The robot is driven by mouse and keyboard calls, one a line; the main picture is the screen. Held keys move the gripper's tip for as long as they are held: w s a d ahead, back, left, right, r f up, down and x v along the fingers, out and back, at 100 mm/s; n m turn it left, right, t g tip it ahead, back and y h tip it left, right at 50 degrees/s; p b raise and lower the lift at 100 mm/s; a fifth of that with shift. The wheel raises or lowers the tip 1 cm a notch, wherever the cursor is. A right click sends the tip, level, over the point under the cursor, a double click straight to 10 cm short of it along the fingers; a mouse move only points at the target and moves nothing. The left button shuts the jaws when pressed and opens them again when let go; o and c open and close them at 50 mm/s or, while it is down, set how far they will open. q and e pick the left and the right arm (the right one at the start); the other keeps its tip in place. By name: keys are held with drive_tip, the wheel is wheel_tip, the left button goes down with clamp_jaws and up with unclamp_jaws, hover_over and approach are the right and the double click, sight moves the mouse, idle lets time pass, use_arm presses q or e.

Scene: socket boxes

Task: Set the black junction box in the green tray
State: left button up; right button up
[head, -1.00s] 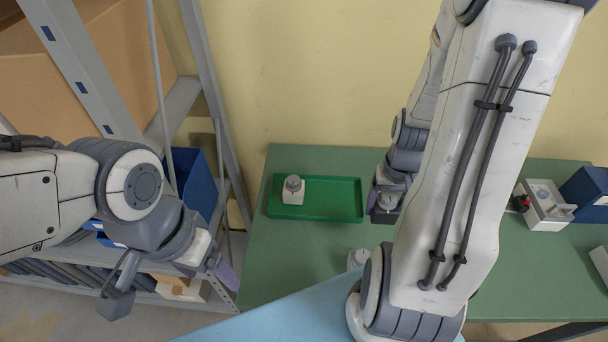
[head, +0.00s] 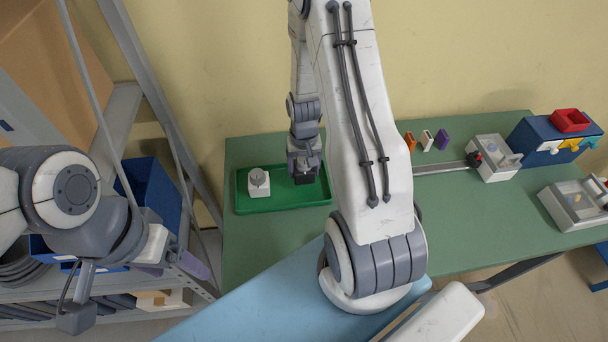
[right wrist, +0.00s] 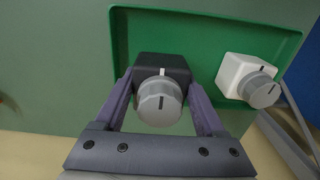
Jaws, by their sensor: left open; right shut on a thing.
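The black junction box (right wrist: 160,68), with a grey round knob on top, is between the purple fingers of my right gripper (right wrist: 163,100), which is shut on it. In the head view the black box (head: 303,179) is at the right part of the green tray (head: 285,201), below my right gripper (head: 304,165). Whether it touches the tray floor I cannot tell. A white box with a grey knob (head: 258,184) stands in the tray's left part; it also shows in the right wrist view (right wrist: 240,72). My left gripper (head: 172,266) is open and empty, left of the table.
The green table (head: 460,222) holds small boxes with fittings (head: 492,160) and a blue drawer unit (head: 545,142) at the right. Small orange, white and purple pieces stand at the back. A shelf with blue bins (head: 152,195) is at the left. My right arm hides the table's middle.

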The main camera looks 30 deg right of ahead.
sight(304, 178)
wheel_tip(304, 178, down, 3)
drive_tip(key=shift+f+p, duration=0.15)
drive_tip(key=shift+p, duration=0.15)
drive_tip(key=shift+f, duration=0.1)
drive_tip(key=shift+f, duration=0.2)
drive_tip(key=o, duration=1.5)
drive_tip(key=shift+r, duration=0.1)
